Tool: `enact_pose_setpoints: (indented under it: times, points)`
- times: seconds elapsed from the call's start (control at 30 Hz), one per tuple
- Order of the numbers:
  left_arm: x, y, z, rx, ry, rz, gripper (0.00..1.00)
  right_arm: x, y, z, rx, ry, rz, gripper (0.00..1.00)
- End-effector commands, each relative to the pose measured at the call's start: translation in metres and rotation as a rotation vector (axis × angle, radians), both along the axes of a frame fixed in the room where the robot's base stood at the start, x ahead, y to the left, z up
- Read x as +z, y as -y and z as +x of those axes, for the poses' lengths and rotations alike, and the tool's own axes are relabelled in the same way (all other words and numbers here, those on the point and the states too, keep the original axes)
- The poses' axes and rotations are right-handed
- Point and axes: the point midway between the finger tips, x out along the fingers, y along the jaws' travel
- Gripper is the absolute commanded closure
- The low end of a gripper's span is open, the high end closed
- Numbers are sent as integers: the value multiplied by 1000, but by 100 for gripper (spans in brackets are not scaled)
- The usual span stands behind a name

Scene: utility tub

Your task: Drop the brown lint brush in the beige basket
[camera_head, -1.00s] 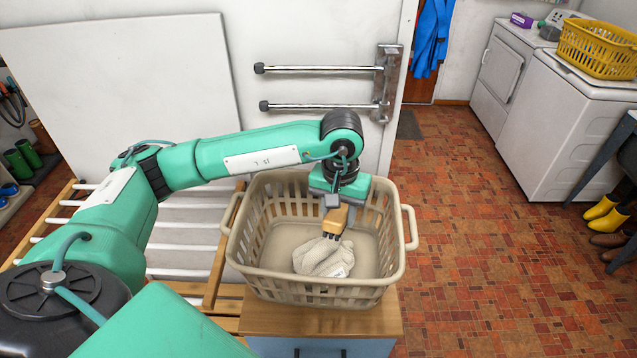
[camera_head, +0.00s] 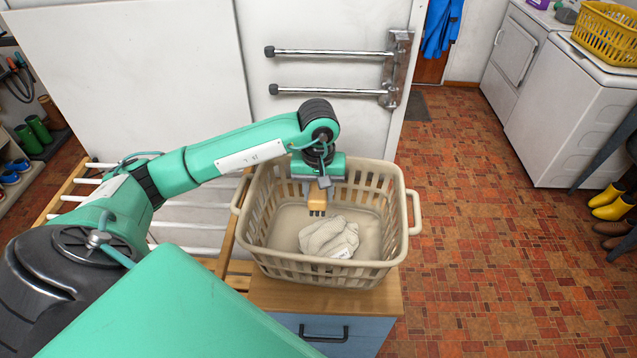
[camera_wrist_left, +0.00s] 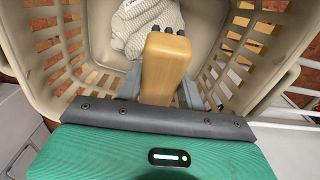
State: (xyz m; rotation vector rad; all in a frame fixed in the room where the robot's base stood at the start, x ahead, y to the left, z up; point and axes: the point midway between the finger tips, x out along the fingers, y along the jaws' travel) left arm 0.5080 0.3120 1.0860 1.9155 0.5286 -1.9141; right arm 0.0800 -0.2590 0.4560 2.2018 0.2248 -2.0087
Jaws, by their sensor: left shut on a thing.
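The brown lint brush (camera_head: 318,198) is held in my left gripper (camera_head: 318,186), which is shut on it. The brush points down with its dark tips lowest. It hangs over the inside of the beige basket (camera_head: 330,268), toward the back wall. In the left wrist view the brush (camera_wrist_left: 165,68) stands out between the fingers, with the basket wall (camera_wrist_left: 48,45) around it. A pale cloth (camera_head: 330,237) lies on the basket floor, near the brush; I cannot tell whether they touch. My right gripper is not in view.
The basket stands on a wooden top (camera_head: 325,299) over a blue drawer (camera_head: 335,330). A slatted rack (camera_head: 190,233) is to its left. Metal rails (camera_head: 330,52) are on the wall behind. A yellow basket (camera_head: 610,35) sits on a white machine at the right.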

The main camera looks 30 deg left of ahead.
Motion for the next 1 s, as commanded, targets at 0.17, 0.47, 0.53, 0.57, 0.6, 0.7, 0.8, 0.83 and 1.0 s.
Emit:
enact_pose_setpoints:
  times: [0.17,0.47,0.53,0.57,0.6,0.7,0.8,0.83,1.0]
  points:
    - [-8,0,0,-1,1,-1,86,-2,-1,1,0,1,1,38]
    - [-8,0,0,-1,0,0,54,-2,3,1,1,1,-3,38]
    - [-8,0,0,-1,0,0,41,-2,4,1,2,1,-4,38]
    - [-8,0,0,-1,0,0,37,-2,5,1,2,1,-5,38]
    - [-8,0,0,-1,0,0,37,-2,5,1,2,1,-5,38]
    - [-8,0,0,-1,0,0,37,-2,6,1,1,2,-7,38]
    - [-8,0,0,-1,0,0,37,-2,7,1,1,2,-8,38]
    - [-8,0,0,-1,0,0,37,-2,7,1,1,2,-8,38]
    - [1,0,1,0,3,1,37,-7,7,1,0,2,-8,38]
